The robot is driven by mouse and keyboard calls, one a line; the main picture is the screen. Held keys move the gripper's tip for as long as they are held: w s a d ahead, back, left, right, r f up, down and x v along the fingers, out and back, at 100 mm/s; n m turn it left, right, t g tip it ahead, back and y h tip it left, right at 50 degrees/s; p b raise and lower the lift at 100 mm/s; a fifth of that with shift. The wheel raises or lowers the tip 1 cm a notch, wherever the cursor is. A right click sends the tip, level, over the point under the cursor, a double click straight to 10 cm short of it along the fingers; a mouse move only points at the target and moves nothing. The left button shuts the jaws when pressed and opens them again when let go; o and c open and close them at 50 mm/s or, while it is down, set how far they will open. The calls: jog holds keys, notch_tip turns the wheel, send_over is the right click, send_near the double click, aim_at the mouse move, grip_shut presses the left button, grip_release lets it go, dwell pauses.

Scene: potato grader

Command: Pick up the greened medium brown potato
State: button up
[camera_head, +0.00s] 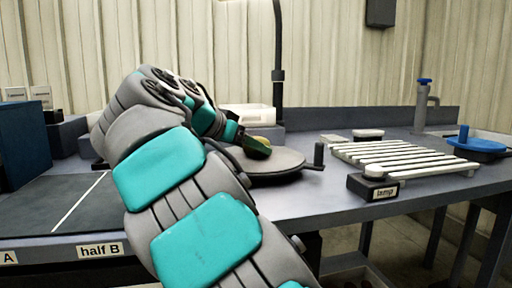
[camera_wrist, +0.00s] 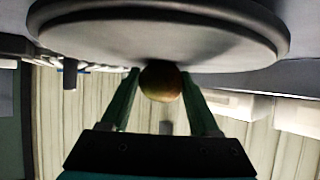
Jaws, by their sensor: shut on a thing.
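My gripper (camera_wrist: 160,95) is shut on a potato (camera_wrist: 160,82), with one finger on each side of it in the wrist view. The potato looks brown with a greenish tint. In the head view the potato (camera_head: 257,144) shows at the end of my arm, just over the left part of a round grey plate (camera_head: 276,161). The round plate (camera_wrist: 160,35) fills the top of the wrist view, close to the potato. I cannot tell whether the potato touches the plate. My arm hides part of the bench and the plate's left side.
A white slatted rack (camera_head: 405,154) stands right of the plate, with a box labelled lamp (camera_head: 373,187) before it. A short dark post (camera_head: 319,154) stands at the plate's right. A dark mat (camera_head: 55,212) with a white line lies left. A blue round object (camera_head: 478,145) is far right.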

grip_shut()
jog(key=shift+r, duration=0.1)
